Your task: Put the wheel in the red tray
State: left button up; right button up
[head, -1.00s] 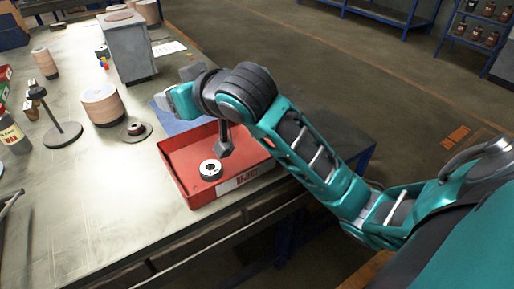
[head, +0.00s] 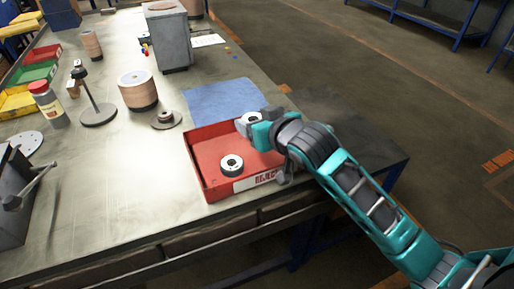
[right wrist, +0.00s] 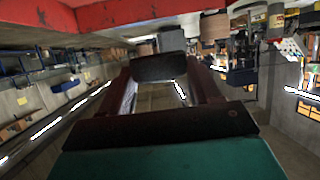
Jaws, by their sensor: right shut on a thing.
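The red tray (head: 204,178) sits at the table's front right edge, with a white label on its front wall. One white wheel with a dark centre (head: 231,165) lies flat in it. My right gripper (head: 256,121) is at the tray's back right, shut on a second white wheel (head: 251,117), seen just above the back wall; the gripper partly hides it. I cannot tell how high it is held. In the right wrist view a dark piece (right wrist: 160,68) shows between the fingers, and a red edge of the tray (right wrist: 120,14) runs along the top. My left gripper is out of view.
A blue cloth (head: 222,97) lies behind the tray. A flanged part (head: 165,119), a wooden cylinder (head: 137,90), a grey box (head: 167,38) and a stand (head: 98,112) are to the left and behind.

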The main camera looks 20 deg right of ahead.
notch_tip(320, 180, down, 8)
jog(key=shift+f, duration=0.1)
dwell(0.4)
jog(key=shift+f, duration=0.55)
jog(key=o, duration=1.1)
jog(key=shift+s+f, duration=0.15)
jog(key=shift+f, duration=0.1)
jog(key=shift+o, duration=0.2)
jog(key=shift+r, duration=0.7)
jog(key=v, duration=1.2)
